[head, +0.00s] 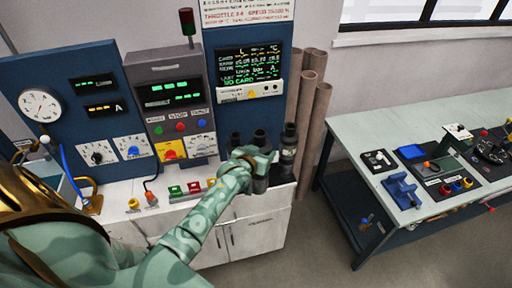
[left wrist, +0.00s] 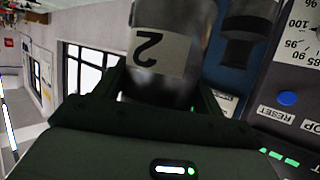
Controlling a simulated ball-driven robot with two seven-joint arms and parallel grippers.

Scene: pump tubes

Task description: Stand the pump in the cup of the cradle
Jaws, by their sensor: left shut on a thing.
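My left gripper (head: 262,158) is shut on the middle one of the dark pumps, which stand in a row at the right end of the white cabinet. The held pump (head: 261,177) looks upright. In the left wrist view the held pump (left wrist: 165,55) carries a pale label with a "2" and sits between the fingers. Another dark pump (head: 289,142) is to its right, and one more pump (head: 235,141) is to its left, partly behind my gripper. A blue bracket-like piece (head: 402,191) on the right bench may be the cradle; its cup is not clear. My right gripper is out of view.
The blue instrument panel (head: 222,45) rises behind the pumps. Brown tubes (head: 318,110) stand behind them on the right. The right bench (head: 350,130) has a free far-left surface and several devices. A floor gap separates cabinet (head: 255,232) and bench.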

